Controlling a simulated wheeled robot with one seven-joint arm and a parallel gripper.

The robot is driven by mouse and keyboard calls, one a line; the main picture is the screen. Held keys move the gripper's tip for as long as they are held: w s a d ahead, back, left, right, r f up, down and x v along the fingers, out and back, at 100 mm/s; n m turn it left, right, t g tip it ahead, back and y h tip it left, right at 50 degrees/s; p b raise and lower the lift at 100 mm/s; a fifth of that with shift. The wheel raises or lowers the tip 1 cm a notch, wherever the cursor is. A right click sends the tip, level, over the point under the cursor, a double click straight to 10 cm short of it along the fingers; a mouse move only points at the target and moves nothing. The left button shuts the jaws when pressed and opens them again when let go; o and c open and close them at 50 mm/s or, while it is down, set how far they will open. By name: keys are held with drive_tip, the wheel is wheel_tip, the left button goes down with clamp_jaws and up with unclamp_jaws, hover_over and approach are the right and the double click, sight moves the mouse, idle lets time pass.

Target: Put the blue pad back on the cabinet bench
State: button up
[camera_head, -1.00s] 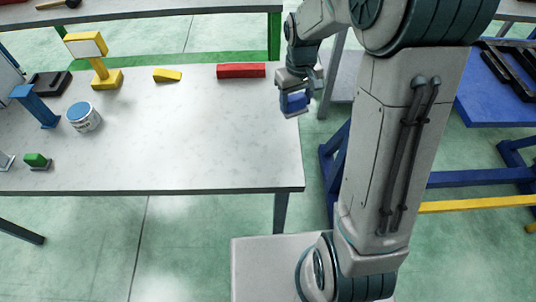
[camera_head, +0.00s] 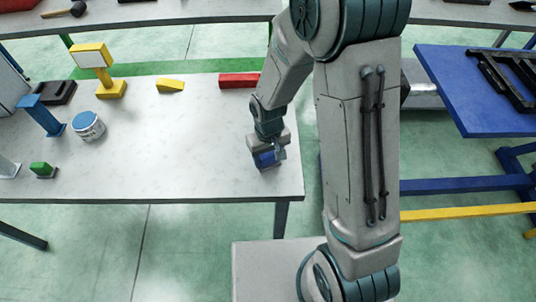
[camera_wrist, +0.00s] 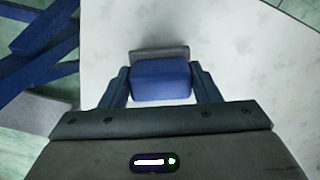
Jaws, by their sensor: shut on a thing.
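The blue pad (camera_head: 267,159) is held in my gripper (camera_head: 268,163) over the right end of the white-topped bench. In the wrist view the pad (camera_wrist: 161,82) sits between the two fingers of my gripper (camera_wrist: 161,88), with a grey part along its far edge. The gripper is shut on it. The bench top (camera_head: 185,165) lies below, and its edge shows in the wrist view. I cannot tell whether the pad touches the bench top or hangs just above it.
A red block (camera_head: 238,80), a yellow wedge (camera_head: 170,85), a yellow stand (camera_head: 108,75), a white-and-blue can (camera_head: 88,125), a blue stand (camera_head: 45,115) and a green block (camera_head: 43,169) are on the bench. Its front middle is clear. A blue table (camera_head: 470,105) stands at right.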

sight(268, 154)
drive_tip(key=shift+f, duration=0.35)
drive_tip(key=shift+f, duration=0.1)
drive_tip(key=o, duration=1)
drive_tip(key=shift+c, duration=0.2)
wheel_tip(268, 154, up, 12)
drive_tip(key=s+d+r+m+t, duration=0.3)
drive_tip(key=s+d+r+m, duration=0.1)
drive_tip(key=s+d+r, duration=0.7)
drive_tip(key=shift+s+d+r+t+b, duration=0.3)
drive_tip(key=shift+s+d+r+b, duration=0.1)
drive_tip(key=shift+s+r, duration=0.35)
